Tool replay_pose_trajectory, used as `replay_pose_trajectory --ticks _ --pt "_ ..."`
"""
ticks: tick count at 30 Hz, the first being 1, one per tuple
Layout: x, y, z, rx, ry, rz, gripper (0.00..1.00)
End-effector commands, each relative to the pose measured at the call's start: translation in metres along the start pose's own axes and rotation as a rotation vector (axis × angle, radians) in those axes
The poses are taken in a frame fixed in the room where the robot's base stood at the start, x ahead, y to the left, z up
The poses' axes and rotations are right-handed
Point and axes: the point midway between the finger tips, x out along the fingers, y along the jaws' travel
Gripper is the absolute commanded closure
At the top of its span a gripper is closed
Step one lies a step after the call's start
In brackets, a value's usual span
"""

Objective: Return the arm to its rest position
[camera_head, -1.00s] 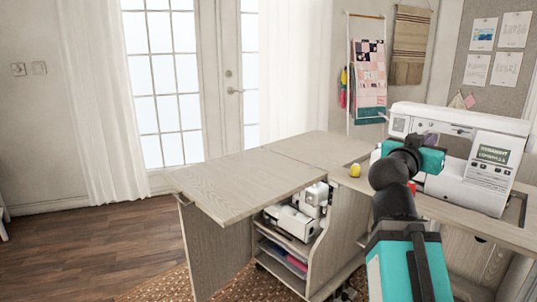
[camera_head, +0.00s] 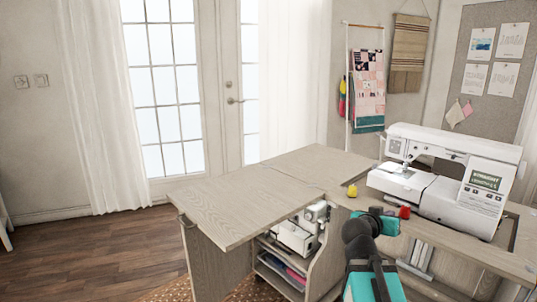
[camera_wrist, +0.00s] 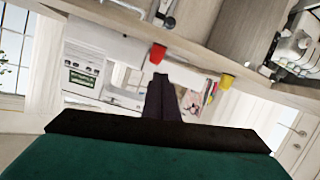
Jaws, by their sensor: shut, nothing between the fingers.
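My gripper (camera_wrist: 162,98) shows as two dark fingers closed together in the wrist view, with nothing between them. In the head view my teal and black arm rises from the bottom edge, in front of the sewing cabinet (camera_head: 225,205). Its end is near the cabinet's front edge, below the sewing machine, and the fingertips cannot be made out there.
A white sewing machine (camera_head: 485,190) stands on the cabinet's right side. The small yellow object (camera_head: 352,191) and red object (camera_head: 404,212) sit on the top beside it. The left leaf of the cabinet top is clear. Shelves below hold another machine (camera_head: 295,236).

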Motion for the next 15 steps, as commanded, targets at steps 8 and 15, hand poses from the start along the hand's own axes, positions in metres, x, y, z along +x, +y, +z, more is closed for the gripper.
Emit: replay_pose_trajectory --ticks 8,15 --pt "0.009 -0.022 0.063 -0.057 -0.139 -0.026 1.0" --pt "0.009 -0.037 0.124 -0.107 -0.262 -0.047 1.0"
